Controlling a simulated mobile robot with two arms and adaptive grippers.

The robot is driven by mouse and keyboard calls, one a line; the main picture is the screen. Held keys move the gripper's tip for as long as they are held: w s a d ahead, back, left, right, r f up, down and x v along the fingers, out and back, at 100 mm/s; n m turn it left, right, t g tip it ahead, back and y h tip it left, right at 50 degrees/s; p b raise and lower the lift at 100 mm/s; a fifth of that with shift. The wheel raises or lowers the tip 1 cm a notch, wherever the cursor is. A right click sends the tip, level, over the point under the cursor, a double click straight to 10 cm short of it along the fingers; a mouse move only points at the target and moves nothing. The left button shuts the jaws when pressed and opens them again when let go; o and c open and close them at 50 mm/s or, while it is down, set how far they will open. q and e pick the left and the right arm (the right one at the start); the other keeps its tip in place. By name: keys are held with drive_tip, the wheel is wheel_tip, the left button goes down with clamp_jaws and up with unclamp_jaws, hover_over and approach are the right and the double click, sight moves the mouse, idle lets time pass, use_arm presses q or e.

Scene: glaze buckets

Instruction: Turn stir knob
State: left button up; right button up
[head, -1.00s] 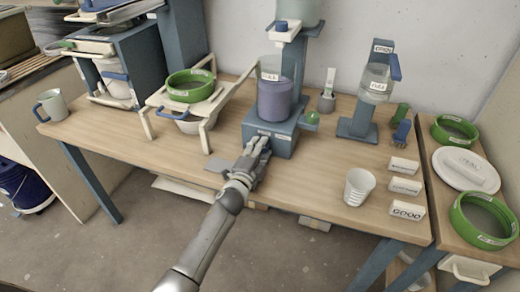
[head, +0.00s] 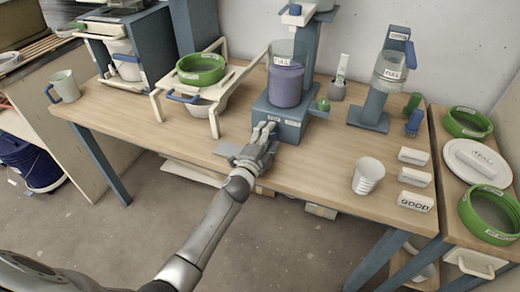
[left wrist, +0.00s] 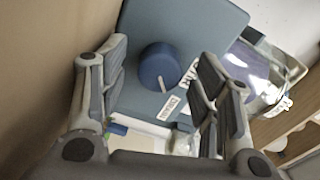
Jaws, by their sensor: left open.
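The stir knob (left wrist: 158,66) is a round blue knob with a white pointer mark, on the front of a blue-grey mixer base (head: 296,125). It shows in the left wrist view, with white labels beside it. My left gripper (head: 264,132) is open in front of the base in the head view. In the left wrist view its two fingers (left wrist: 162,72) stand on either side of the knob, with visible gaps. I cannot tell how far off the knob is in depth. In the head view my gripper hides the knob. My right gripper does not show.
A clear container of purple glaze (head: 286,85) marked FULL stands on the base. A green sieve (head: 201,76) on a cream stand is to the left. A white cup (head: 367,176) and several label blocks (head: 415,202) are to the right. The front table edge is close to my arm.

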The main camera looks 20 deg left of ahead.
use_arm(q)
drive_tip(key=s, duration=1.1)
drive_tip(key=shift+a+r, duration=0.1)
drive_tip(key=shift+a, duration=0.15)
